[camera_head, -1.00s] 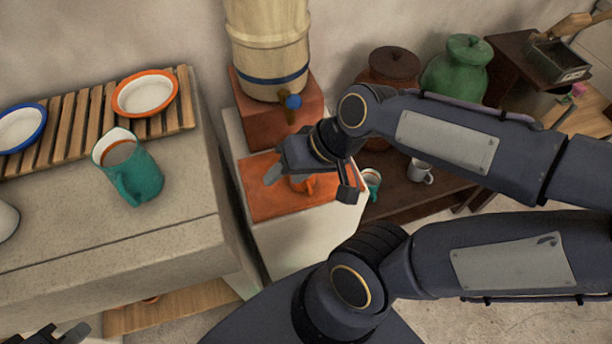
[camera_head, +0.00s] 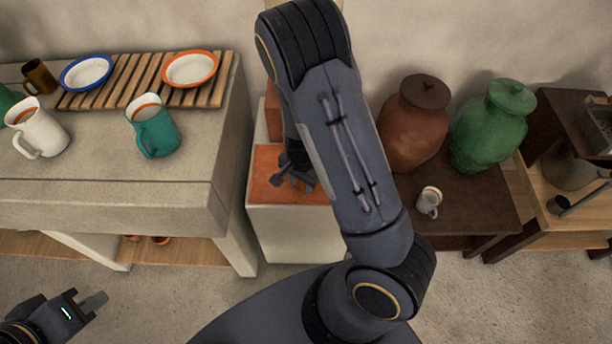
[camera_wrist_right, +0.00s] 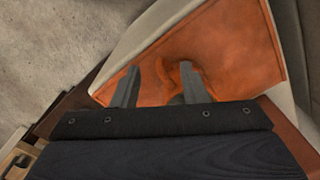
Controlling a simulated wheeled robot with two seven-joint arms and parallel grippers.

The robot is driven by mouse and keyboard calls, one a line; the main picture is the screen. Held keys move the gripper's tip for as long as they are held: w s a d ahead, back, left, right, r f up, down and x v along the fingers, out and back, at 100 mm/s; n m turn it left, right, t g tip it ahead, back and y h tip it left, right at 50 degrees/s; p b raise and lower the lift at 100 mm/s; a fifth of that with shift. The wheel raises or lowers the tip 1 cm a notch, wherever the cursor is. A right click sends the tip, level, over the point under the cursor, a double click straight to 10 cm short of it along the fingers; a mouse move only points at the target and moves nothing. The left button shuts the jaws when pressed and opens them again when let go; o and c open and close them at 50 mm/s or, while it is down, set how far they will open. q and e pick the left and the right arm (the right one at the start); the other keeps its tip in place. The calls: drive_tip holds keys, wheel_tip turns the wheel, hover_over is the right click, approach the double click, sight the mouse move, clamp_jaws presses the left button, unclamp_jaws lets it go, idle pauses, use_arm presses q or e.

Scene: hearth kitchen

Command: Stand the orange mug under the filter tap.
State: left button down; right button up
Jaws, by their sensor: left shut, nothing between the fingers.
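The orange mug (camera_wrist_right: 171,66) shows in part in the right wrist view, beyond and between my right fingers, against an orange tiled top (camera_wrist_right: 240,50). My right gripper (camera_wrist_right: 160,85) has its fingers apart, with a gap beside the mug's curved part; contact is unclear. In the head view my right gripper (camera_head: 298,178) is low over the orange top (camera_head: 265,185) of a white stand, and the mug is hidden behind it. The filter and its tap are hidden behind my right arm. My left gripper (camera_head: 92,302) is shut and empty at lower left.
A brown jar (camera_head: 412,135), a green jar (camera_head: 490,130) and a small grey mug (camera_head: 428,205) are on the right table.

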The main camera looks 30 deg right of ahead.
drive_tip(key=f, duration=0.7)
drive_tip(key=shift+w+d+b, duration=0.25)
drive_tip(key=shift+d+b, duration=0.05)
drive_tip(key=shift+b, duration=0.05)
clamp_jaws()
